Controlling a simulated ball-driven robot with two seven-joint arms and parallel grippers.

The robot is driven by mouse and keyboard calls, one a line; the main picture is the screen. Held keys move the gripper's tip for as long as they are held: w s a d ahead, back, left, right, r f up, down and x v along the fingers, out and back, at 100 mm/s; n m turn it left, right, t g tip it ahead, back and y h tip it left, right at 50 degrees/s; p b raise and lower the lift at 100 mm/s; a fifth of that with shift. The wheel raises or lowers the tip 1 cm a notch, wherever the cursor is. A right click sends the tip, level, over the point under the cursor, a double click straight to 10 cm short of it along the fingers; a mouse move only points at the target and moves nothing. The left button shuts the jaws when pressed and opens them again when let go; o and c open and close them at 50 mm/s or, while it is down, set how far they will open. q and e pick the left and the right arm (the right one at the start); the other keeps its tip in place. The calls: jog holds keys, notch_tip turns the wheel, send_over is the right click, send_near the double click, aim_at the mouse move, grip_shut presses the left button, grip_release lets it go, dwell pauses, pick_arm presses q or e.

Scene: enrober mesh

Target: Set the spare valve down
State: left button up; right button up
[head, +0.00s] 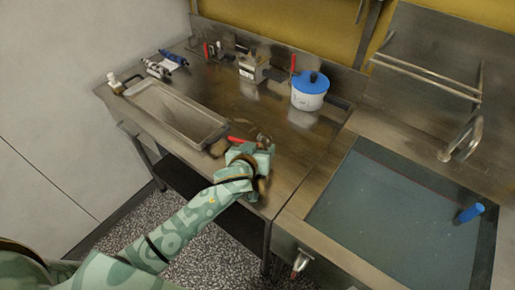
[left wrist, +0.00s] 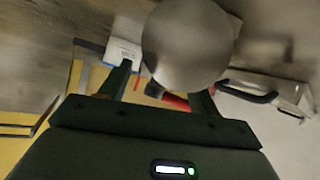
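The spare valve shows as a dull metal body (head: 263,138) with a red handle (head: 237,139), just beyond my left gripper (head: 255,152) in the head view. In the left wrist view its round grey face (left wrist: 188,45) is large and close, and covers the tip of one finger. A red part (left wrist: 175,102) shows between the fingers. My left gripper's fingers (left wrist: 160,88) stand part-way closed and appear shut on the valve, though the contact is hidden. The valve is over the steel bench (head: 225,95); any gap beneath it cannot be judged. My right gripper is out of view.
A steel tray (head: 215,133) lies left of the gripper. A blue-lidded white pot (head: 310,91) and a small metal box (head: 250,70) stand behind. A filled sink (head: 390,220) is at the right, with a blue object (head: 470,212). The bench middle is clear.

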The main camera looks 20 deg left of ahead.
pick_arm(q)
jog(key=shift+r, duration=0.2)
jog(key=shift+s+r, duration=0.1)
jog(key=shift+s, duration=0.2)
jog(key=p+v, duration=0.3)
jog(key=v, duration=0.8)
